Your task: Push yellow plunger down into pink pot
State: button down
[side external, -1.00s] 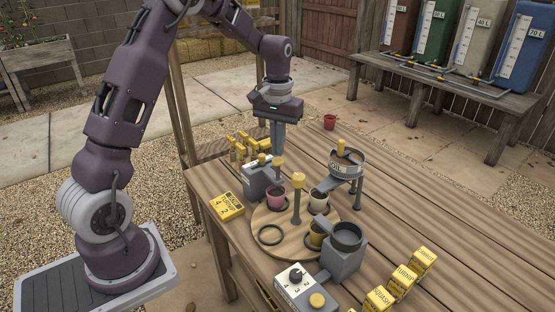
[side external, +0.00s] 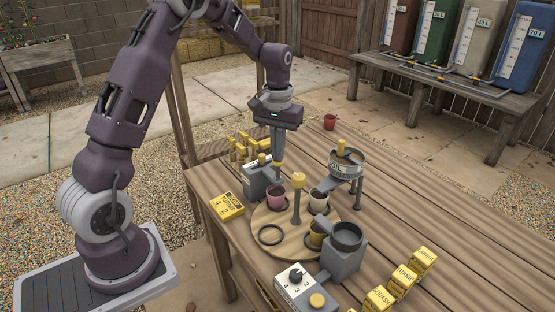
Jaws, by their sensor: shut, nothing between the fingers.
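The pink pot (side external: 275,198) stands on the round wooden turntable (side external: 300,240), beside the grey dispenser box (side external: 256,181). The yellow plunger (side external: 279,171) is upright above the pink pot, next to the box, with its cap low over the pot. My gripper (side external: 279,159) points straight down with its fingers shut and empty. Its tips are right over the plunger cap and appear to touch it. The lower part of the plunger and the soil inside the pot are hard to make out.
A yellow-topped post (side external: 298,182) rises from the turntable's middle, close to my gripper. A grey sieve labelled SOIL (side external: 346,164) stands to the right. A grey cup-topped block (side external: 343,260) and a dial box (side external: 295,284) are in front. Yellow seed blocks (side external: 404,278) line the table's right front.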

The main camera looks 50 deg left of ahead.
jog(key=shift+f, duration=1.85)
notch_tip(320, 180, up, 11)
dwell(0.9)
jog(key=s+d+r+m+t, duration=0.2)
jog(key=s+d+r, duration=0.4)
jog(key=r, duration=0.1)
jog(key=s+d+m+t, duration=0.1)
jog(key=s+d, duration=0.2)
jog(key=s, duration=0.3)
jog(key=s+d+m+t, duration=0.1)
jog(key=s+d, duration=0.2)
jog(key=s, duration=0.4)
jog(key=s+d+r+m+t, duration=0.1)
jog(key=s+d+m, duration=0.1)
jog(key=s, duration=0.5)
jog(key=shift+s+d+t, duration=0.2)
jog(key=shift+d+t, duration=0.1)
jog(key=shift+d, duration=0.3)
